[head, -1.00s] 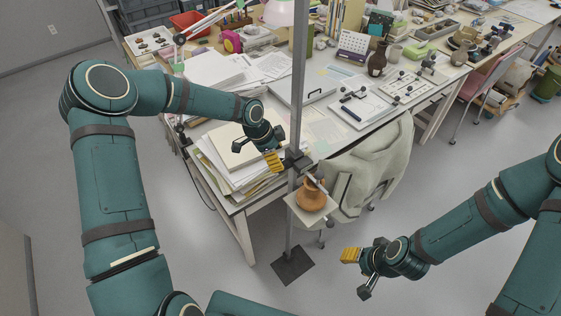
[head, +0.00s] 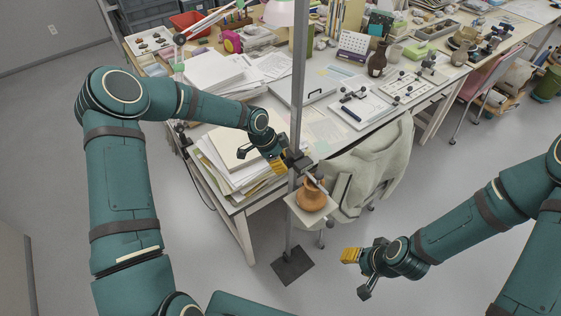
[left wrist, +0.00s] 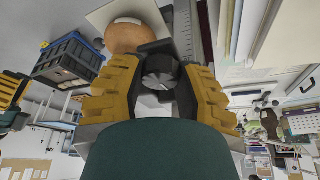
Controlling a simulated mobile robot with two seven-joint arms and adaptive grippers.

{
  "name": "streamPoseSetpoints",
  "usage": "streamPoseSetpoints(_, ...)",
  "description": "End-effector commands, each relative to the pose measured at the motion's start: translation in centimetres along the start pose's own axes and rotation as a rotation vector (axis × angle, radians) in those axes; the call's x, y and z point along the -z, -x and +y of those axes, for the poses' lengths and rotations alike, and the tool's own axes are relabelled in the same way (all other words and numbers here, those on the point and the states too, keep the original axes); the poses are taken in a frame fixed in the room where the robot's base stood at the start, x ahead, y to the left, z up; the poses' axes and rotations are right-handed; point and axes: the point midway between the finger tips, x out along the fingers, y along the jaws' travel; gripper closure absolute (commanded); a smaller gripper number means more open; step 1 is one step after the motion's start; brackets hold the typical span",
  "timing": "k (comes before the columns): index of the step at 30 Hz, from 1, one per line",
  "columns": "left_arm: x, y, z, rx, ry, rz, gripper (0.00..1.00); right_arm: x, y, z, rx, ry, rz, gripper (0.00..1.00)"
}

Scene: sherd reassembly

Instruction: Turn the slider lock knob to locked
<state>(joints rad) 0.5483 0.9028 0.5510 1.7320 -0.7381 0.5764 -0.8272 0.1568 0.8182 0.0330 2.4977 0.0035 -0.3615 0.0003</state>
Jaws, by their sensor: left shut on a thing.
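A tall grey stand pole (head: 298,90) carries a dark slider (head: 299,160). The slider's round dark lock knob (left wrist: 159,73) sits between my left gripper's yellow fingers in the left wrist view. My left gripper (head: 279,166) is shut on the knob, at the left side of the pole. In the head view the fingers hide the knob. I cannot tell from its face whether it is at locked. My right gripper (head: 350,256) hangs over open floor at the lower right, apart from the stand. I cannot tell whether its fingers are open.
A terracotta pot (head: 312,193) stands on a small pale platform (head: 298,209) just right of the pole. A chair with a draped grey jacket (head: 365,170) is behind it. Stacked papers (head: 213,165) lie on the desk near my left gripper. The floor around the stand base (head: 293,266) is clear.

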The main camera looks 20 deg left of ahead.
Motion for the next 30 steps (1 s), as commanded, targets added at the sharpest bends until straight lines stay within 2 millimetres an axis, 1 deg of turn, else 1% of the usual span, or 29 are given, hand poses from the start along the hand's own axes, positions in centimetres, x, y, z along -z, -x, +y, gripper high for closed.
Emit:
streamPoseSetpoints(10,0.05,-0.08,0.02,-0.049,-0.114,0.001,1.00,0.02,0.15,-0.05,0.000,0.000,0.000,0.53)
streamPoseSetpoints(19,0.06,-0.11,0.07,-0.054,-0.125,0.001,1.00,0.02,0.15,-0.04,0.000,0.000,0.000,0.53)
streamPoseSetpoints(20,0.06,-0.11,0.07,-0.054,-0.125,0.001,0.56,0.02,0.15,-0.04,0.000,0.000,0.000,0.53)
streamPoseSetpoints(21,0.06,-0.11,0.07,-0.054,-0.125,0.001,0.42,0.01,0.15,-0.04,0.000,0.000,0.000,0.53)
streamPoseSetpoints(22,0.06,-0.10,0.07,-0.054,-0.125,0.001,0.32,0.02,0.15,-0.04,0.000,0.000,0.000,0.53)
streamPoseSetpoints(30,0.03,-0.05,0.02,-0.053,-0.124,0.000,0.32,0.02,0.15,-0.05,0.000,0.000,0.000,0.53)
